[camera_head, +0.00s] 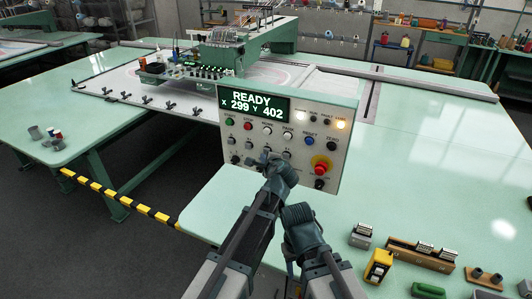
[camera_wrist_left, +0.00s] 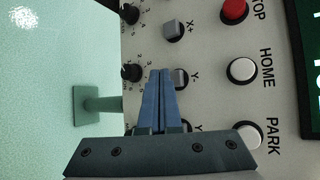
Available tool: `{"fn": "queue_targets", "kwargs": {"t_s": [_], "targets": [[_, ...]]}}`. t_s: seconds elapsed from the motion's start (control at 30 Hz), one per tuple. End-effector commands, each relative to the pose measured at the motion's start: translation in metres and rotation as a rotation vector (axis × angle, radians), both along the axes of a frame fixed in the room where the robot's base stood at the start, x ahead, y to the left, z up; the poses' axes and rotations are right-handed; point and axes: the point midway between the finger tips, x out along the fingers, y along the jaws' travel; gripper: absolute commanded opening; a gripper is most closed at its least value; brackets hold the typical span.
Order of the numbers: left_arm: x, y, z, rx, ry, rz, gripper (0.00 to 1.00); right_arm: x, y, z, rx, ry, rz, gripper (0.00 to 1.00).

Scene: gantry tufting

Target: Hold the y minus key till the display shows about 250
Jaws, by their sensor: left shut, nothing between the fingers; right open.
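The control panel (camera_head: 232,135) stands upright at the middle. Its display (camera_head: 255,104) reads READY, X 299, Y 402. My left gripper (camera_head: 258,160) is shut and empty in front of the panel's lower keys. In the left wrist view, its fingertips (camera_wrist_left: 160,72) are just beside a grey square key (camera_wrist_left: 180,78) marked Y; the sign after the Y is hidden. I cannot tell whether they touch it. A key marked X+ (camera_wrist_left: 174,31) is above it, and another key is partly hidden behind the gripper. My right gripper (camera_head: 298,215) is behind the left, away from the panel, open.
A red emergency knob (camera_head: 321,164) is at the panel's right. A white HOME button (camera_wrist_left: 242,71), a PARK button (camera_wrist_left: 248,134) and black dials (camera_wrist_left: 131,72) are near my left gripper. Small tools and a yellow box (camera_head: 378,266) lie on the green table (camera_head: 430,190) at right.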

Motion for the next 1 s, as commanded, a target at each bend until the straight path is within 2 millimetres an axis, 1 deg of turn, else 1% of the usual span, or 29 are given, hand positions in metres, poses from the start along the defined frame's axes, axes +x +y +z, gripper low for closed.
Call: {"fn": "queue_targets", "kwargs": {"t_s": [0.53, 0.83, 1.0], "targets": [[0.0002, -0.0001, 0.0000, 0.000, 0.000, 0.000, 0.00, 0.0000, 0.0000, 0.0000, 0.000, 0.000, 0.000, 0.50], [0.0081, -0.0029, 0.0003, 0.000, 0.000, 0.000, 0.00, 0.0000, 0.0000, 0.0003, 0.000, 0.000, 0.000, 0.50], [0.0080, -0.0030, 0.0002, 0.000, 0.000, 0.000, 0.00, 0.0000, 0.0000, 0.0002, 0.000, 0.000, 0.000, 0.50]]}}
